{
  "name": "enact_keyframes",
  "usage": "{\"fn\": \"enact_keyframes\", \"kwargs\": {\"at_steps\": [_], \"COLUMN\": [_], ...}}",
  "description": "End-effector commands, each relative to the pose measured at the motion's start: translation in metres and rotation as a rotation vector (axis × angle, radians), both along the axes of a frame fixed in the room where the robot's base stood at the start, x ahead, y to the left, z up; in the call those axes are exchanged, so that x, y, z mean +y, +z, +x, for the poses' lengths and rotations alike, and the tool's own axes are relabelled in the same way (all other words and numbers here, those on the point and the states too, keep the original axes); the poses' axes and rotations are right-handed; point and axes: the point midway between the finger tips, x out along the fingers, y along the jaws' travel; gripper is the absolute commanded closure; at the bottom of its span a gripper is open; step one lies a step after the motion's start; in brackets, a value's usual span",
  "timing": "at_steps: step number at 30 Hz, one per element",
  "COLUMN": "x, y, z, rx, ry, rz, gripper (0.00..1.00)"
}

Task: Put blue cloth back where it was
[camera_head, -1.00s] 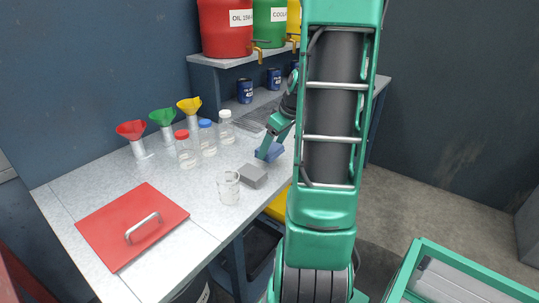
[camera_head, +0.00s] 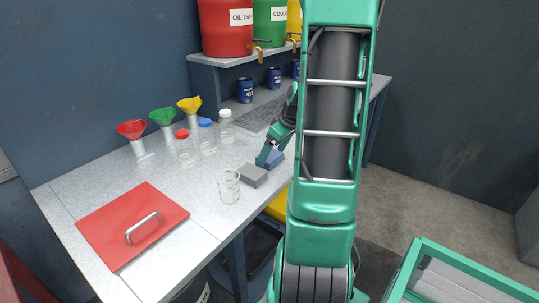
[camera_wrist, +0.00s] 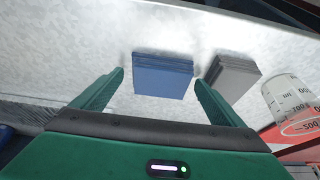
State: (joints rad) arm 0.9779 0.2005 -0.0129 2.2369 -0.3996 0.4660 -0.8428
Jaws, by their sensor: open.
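The blue cloth (camera_wrist: 162,76) is a folded block lying on the light workbench. In the wrist view it sits just beyond my gripper (camera_wrist: 160,88), between the lines of its two spread fingers, and nothing is held. In the head view the blue cloth (camera_head: 274,159) is partly hidden behind my gripper (camera_head: 264,160). A grey folded cloth (camera_head: 253,175) lies close beside it, nearer the beaker; it also shows in the wrist view (camera_wrist: 233,77), to the right of the blue one.
A glass beaker (camera_head: 229,187) stands near the grey cloth. Several capped bottles (camera_head: 207,138) and funnels (camera_head: 163,118) stand along the wall side. A red lid with a handle (camera_head: 131,224) covers the front left. A drain grate (camera_head: 257,118) lies behind.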

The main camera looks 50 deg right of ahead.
Motion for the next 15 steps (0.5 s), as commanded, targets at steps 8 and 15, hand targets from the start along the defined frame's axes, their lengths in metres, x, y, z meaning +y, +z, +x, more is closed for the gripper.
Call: {"fn": "enact_keyframes", "kwargs": {"at_steps": [8,15], "x": [-0.002,-0.003], "y": [0.029,0.075], "z": [-0.011,-0.029], "rx": [-0.002,-0.002], "ry": [-0.001,-0.001], "rz": [-0.004,-0.004], "gripper": [0.08,0.08]}}
